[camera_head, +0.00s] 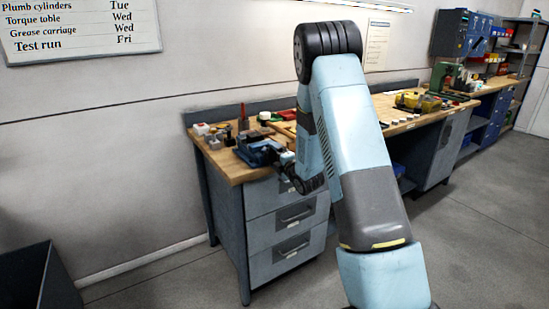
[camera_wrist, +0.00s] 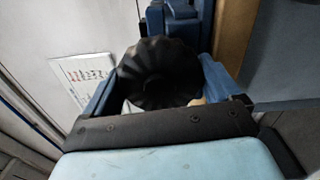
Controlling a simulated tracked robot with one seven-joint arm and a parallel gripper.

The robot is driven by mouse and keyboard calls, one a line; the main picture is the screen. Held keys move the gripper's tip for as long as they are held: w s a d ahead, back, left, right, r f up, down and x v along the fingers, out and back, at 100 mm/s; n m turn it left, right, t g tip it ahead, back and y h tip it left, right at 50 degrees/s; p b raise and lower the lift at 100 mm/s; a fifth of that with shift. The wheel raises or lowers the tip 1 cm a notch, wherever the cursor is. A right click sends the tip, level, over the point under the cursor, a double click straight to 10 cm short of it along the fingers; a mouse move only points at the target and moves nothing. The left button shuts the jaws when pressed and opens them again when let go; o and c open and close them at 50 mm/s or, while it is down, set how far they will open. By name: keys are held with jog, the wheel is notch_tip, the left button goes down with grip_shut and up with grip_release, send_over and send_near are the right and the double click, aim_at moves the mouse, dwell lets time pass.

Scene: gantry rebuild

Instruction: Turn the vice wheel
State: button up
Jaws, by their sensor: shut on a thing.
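The vice wheel (camera_wrist: 158,72) is a dark, round, fluted knob that fills the middle of the wrist view. My gripper (camera_wrist: 160,92) is shut on it, with one blue finger at its left side and one at its right. The blue vice (camera_wrist: 183,22) shows behind the wheel, and it also stands at the front edge of the workbench in the head view (camera_head: 257,150). In the head view my gripper is at the vice's right side, and the wheel is too small and covered to make out there.
The wooden workbench (camera_head: 234,169) has grey drawers (camera_head: 283,216) below it. Small parts and containers stand behind the vice. A second bench with a green machine (camera_head: 447,78) stands to the right. A dark bin (camera_head: 38,280) is on the floor at lower left. The floor before the bench is clear.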

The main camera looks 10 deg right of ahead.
jog(key=shift+s+a+f, duration=0.2)
jog(key=shift+f, duration=0.2)
jog(key=o, duration=0.7)
jog(key=shift+o, duration=0.3)
jog(key=shift+r, duration=0.1)
jog(key=shift+d, duration=0.1)
jog(key=v, duration=1.3)
jog(key=shift+s+r, duration=0.15)
jog(key=shift+s, duration=0.15)
